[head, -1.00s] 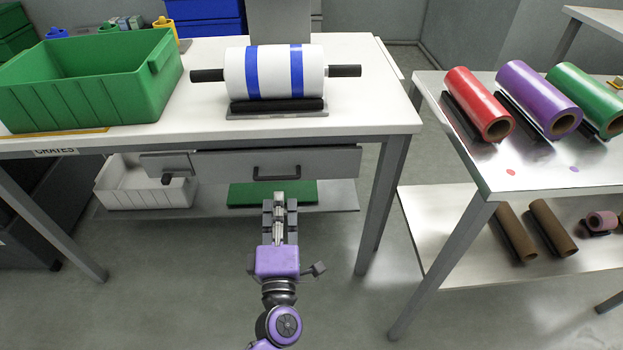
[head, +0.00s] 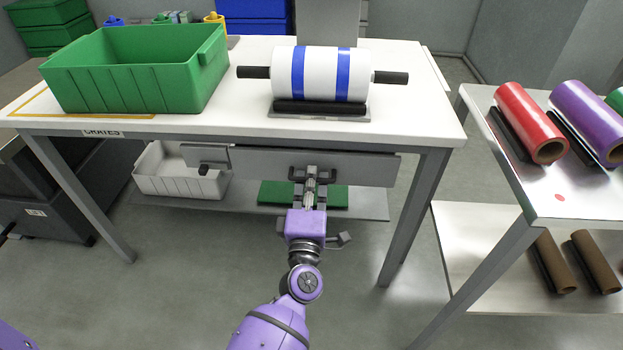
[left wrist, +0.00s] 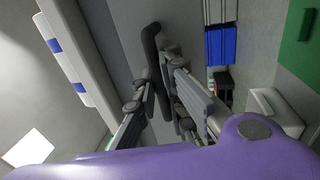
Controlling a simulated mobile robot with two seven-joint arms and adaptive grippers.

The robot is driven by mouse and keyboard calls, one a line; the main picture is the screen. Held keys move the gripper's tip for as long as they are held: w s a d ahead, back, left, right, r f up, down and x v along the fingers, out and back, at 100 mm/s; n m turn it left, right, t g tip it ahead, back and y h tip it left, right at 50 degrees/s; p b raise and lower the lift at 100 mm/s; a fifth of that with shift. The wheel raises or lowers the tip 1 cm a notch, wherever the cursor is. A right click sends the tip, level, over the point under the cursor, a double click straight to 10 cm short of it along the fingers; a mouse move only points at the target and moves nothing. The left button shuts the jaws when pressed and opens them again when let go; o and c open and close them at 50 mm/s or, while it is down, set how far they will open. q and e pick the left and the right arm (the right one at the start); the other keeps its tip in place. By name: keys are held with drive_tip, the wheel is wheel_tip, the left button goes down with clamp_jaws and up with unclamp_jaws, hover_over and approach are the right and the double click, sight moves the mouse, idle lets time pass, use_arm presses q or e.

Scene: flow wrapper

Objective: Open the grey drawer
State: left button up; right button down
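The grey drawer (head: 265,165) hangs under the white worktable and looks pushed in. Its black bar handle (head: 297,174) is on the front, partly covered by my left gripper (head: 311,172) in the head view. In the left wrist view, the dark handle (left wrist: 149,45) runs between the two fingers of my left gripper (left wrist: 158,82). The fingers stand on either side of it and look apart, with a narrow gap. Whether a finger touches the bar is not clear. My right gripper is not in view.
A green crate (head: 140,85) and a white roll with blue bands (head: 320,72) stand on the worktable (head: 235,110). A white bin (head: 175,180) and a green board (head: 335,197) are on the shelf below. A side table (head: 555,203) with coloured rolls is at right.

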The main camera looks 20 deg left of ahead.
use_arm(q)
clamp_jaws()
